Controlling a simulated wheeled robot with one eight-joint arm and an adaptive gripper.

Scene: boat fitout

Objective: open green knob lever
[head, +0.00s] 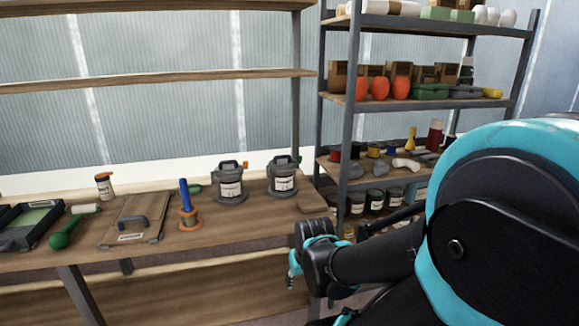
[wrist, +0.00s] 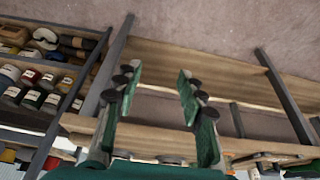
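Two grey canisters with top handles stand upright on the wooden bench. The right canister (head: 283,178) has a small green knob (head: 298,160) at its upper right, which I take for the green knob lever; its details are too small to tell. The left canister (head: 230,185) has an orange knob (head: 245,165). My gripper (head: 293,265) is low in front of the bench edge, below the right canister and apart from it. In the wrist view my gripper (wrist: 159,75) shows two separated fingers with nothing between them. Neither knob can be made out there.
A loaded metal rack (head: 345,110) stands at the right, close to my arm.

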